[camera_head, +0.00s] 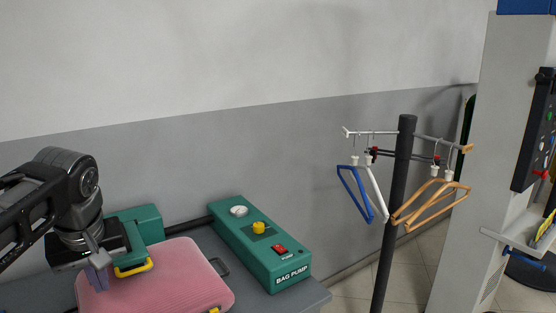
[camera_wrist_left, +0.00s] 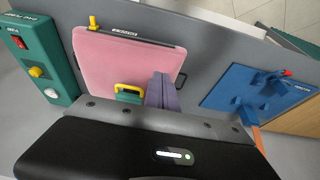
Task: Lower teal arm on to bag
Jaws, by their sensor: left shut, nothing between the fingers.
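The pink bag (camera_head: 165,280) lies on the grey table; it also shows in the left wrist view (camera_wrist_left: 122,62). The teal arm (camera_head: 128,262) reaches from a teal block (camera_head: 143,222) behind the bag out over its surface and ends in a yellow handle (camera_head: 134,269). The arm's end and handle also show in the left wrist view (camera_wrist_left: 128,88). I cannot tell whether the arm touches the bag. My left gripper (camera_head: 98,278) has purple fingers, shut and empty, over the bag beside the yellow handle, seemingly apart from it. My left wrist partly hides the arm. My right gripper is out of view.
A green bag pump box (camera_head: 262,245) with a gauge, yellow knob and red switch stands right of the bag. A blue board (camera_wrist_left: 262,90) lies past the bag in the wrist view. A black hanger stand (camera_head: 398,190) holds several hangers at the right. A grey wall is behind.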

